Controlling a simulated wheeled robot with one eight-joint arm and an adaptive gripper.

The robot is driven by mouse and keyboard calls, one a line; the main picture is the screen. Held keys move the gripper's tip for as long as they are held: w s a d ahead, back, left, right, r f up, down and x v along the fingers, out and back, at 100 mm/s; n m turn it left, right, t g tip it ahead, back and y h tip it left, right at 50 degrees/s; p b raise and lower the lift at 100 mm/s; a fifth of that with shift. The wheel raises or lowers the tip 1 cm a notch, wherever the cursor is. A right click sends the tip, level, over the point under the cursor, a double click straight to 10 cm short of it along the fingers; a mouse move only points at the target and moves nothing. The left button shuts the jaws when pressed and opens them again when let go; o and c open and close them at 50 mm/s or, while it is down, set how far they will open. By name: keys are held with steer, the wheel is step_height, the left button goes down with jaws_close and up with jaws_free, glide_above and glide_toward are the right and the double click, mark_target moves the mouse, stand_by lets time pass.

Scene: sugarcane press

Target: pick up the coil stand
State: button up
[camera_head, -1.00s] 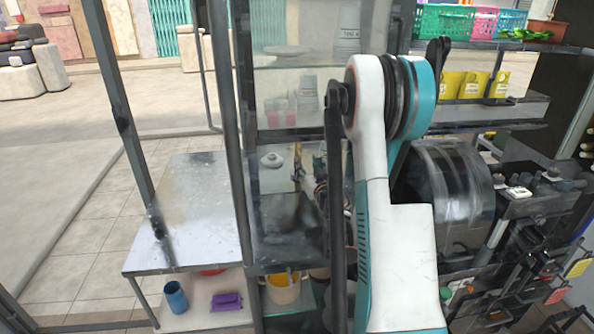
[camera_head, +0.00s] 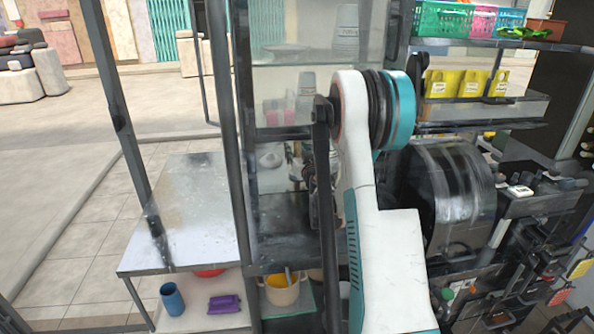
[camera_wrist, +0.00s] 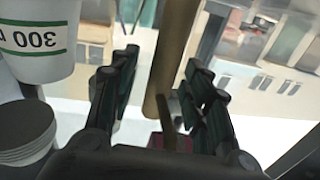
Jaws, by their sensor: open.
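In the wrist view, my gripper (camera_wrist: 162,65) is open, with its dark fingers spread left and right. A tan-brown upright post (camera_wrist: 172,60) shows between the fingers, running up out of the picture. I cannot tell for sure that this post is the coil stand, or whether the fingers touch it. A small dark red thing (camera_wrist: 172,142) shows low between the fingers. In the head view, my own arm and the cabinet's dark frame hide most of the gripper's surroundings, and I cannot make out the coil stand clearly there.
A white cup with a green band (camera_wrist: 40,38) and a stack of grey discs (camera_wrist: 24,130) are close on the left in the wrist view. In the head view, a metal table (camera_head: 195,215) stands left, and a dark drum machine (camera_head: 450,190) stands right.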

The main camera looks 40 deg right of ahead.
jaws_close()
stand_by(0.3)
